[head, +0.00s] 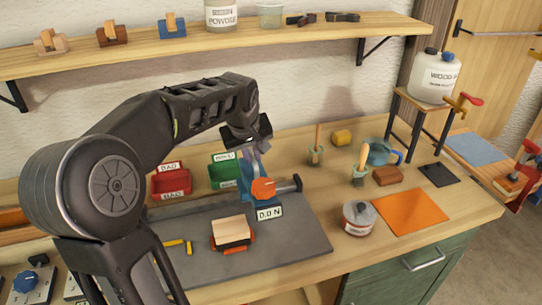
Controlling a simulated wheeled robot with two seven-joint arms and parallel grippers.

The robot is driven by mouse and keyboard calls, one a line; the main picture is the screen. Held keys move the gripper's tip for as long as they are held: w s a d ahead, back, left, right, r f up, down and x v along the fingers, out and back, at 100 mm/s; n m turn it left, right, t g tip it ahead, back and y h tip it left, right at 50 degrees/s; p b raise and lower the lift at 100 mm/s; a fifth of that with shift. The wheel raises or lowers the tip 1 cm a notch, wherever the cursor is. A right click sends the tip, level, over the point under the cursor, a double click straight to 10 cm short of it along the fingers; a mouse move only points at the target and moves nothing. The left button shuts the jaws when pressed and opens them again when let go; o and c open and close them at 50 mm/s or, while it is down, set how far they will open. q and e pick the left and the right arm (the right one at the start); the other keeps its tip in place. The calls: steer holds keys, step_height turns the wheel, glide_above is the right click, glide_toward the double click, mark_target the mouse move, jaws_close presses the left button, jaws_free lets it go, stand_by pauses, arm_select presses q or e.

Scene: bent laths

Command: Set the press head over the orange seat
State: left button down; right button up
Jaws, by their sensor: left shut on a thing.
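My left gripper (250,146) reaches in from the left and points down at the top of a blue press (246,178). It is shut on the press's upper part, though the exact grip is partly hidden by the fingers. The press has an orange round part (263,189), a dark-ended bar to the right and a label that seems to read 0.0 N (269,212). In front of it, a pale wooden block (231,229) sits on a dark layer with orange edges (236,250) showing below; this may be the orange seat. My right gripper is out of view.
The press and block are on a grey mat (295,240). Red (172,183) and green (224,172) labelled bins stand behind. A lidded tin (359,219) and an orange sheet (410,212) lie right. A shelf (280,37) runs above. Yellow pieces (188,247) lie left of the block.

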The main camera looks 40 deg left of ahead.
arm_select(q)
steer(key=s+a+b, duration=0.1)
steer(key=s+a, duration=0.4)
steer(key=s, duration=0.2)
steer(key=shift+s+a, duration=0.15)
steer(key=shift+s, duration=0.1)
steer(key=c, duration=1.5)
jaws_free()
steer(key=shift+o, duration=0.2)
steer(key=shift+r, duration=0.15)
steer(key=b+v, duration=0.1)
steer(key=v, duration=0.6)
steer(key=shift+r, duration=0.25)
steer(key=shift+s+r, duration=0.1)
